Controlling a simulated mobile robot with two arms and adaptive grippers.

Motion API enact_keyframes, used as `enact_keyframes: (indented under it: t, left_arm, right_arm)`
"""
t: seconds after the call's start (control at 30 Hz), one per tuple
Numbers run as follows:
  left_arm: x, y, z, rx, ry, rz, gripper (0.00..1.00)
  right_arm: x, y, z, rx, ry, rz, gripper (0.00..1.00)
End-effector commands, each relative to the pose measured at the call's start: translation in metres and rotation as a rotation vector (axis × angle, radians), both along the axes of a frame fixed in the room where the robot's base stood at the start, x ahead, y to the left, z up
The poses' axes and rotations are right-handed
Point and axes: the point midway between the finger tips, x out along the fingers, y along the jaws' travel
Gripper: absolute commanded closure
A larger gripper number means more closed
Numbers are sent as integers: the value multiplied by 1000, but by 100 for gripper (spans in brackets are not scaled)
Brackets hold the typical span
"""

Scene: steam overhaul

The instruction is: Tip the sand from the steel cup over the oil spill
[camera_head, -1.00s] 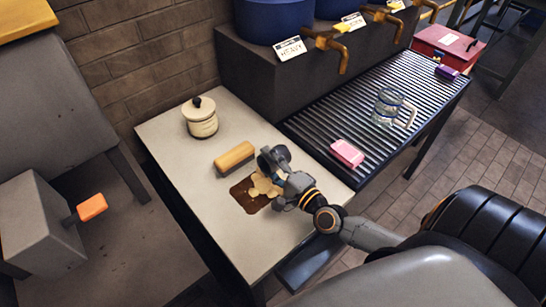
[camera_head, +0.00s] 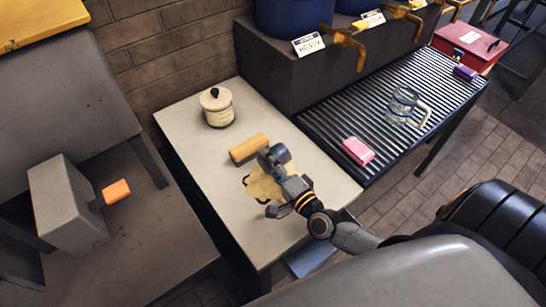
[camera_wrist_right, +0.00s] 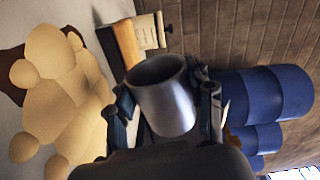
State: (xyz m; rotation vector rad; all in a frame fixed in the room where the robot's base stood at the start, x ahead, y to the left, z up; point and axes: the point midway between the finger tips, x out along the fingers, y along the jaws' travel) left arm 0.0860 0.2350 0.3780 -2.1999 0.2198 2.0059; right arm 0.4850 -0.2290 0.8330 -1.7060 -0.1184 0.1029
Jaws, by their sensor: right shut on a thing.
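My right gripper (camera_head: 284,182) is shut on the steel cup (camera_head: 276,157) above the pale worktop (camera_head: 200,150). In the right wrist view the cup (camera_wrist_right: 165,95) sits between the fingers (camera_wrist_right: 168,112), and its visible inside is grey with no sand showing. Tan sand (camera_head: 262,187) lies in a lumpy heap below and beside the cup. It also shows in the wrist view (camera_wrist_right: 60,95). The oil spill (camera_wrist_right: 92,42) is a dark brown patch showing only at the edges of the sand. My left gripper is out of view.
A wooden-backed brush (camera_head: 249,149) lies just behind the sand. A lidded cream jar (camera_head: 217,107) stands farther back. A pink block (camera_head: 357,151) and a glass mug (camera_head: 404,106) are on the slatted rack (camera_head: 385,140) to the right. The worktop's left part is clear.

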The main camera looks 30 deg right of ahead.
Motion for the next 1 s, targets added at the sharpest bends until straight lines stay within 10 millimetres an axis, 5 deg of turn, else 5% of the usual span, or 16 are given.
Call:
enact_keyframes:
  t: [1.0]
  left_arm:
    - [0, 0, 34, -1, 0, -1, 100]
  right_arm:
    - [-6, 46, 4, -237, -34, 0, 90]
